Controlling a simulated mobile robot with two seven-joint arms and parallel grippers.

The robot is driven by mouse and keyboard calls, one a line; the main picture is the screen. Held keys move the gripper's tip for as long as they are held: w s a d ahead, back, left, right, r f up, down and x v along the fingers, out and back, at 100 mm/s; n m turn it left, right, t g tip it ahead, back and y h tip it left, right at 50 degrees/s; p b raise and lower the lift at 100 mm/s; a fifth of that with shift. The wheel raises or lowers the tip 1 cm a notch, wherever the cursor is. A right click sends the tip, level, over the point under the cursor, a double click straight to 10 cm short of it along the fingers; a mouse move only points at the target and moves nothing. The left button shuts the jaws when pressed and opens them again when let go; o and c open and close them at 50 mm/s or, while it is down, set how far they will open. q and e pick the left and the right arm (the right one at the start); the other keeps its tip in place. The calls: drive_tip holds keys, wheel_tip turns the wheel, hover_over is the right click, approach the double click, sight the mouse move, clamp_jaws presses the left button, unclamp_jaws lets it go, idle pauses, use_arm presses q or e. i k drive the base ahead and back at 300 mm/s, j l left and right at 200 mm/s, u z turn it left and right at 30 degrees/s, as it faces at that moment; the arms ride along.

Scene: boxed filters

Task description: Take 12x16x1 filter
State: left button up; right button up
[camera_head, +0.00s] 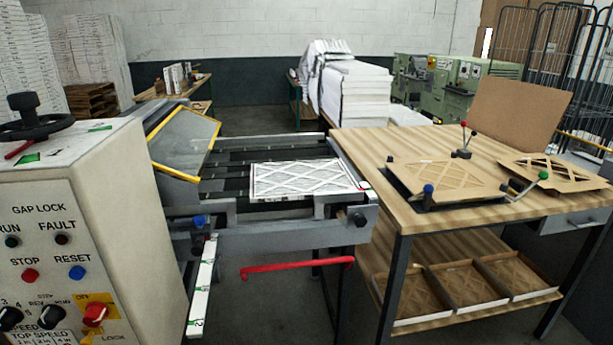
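A flat filter (303,178) with a white frame and a diagonal lattice lies on the conveyor (225,170) in the middle of the head view. A brown cardboard lattice piece (452,181) lies in a dark fixture on the wooden table to the right. Another brown lattice piece (552,173) lies flat near the table's right end. No size marking is readable on any of them. Neither of my grippers shows in this view.
A control cabinet (85,215) with buttons stands close on the left. The wooden table (385,145) stands right of the conveyor; its lower shelf holds several open trays (455,290) with brown pieces. A red bar (297,264) sticks out below the conveyor. Stacked white material (355,92) stands behind.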

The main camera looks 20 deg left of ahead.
sight(289, 180)
drive_tip(key=i+l+u, duration=0.25)
drive_tip(key=i+l, duration=0.4)
drive_tip(key=l, duration=0.15)
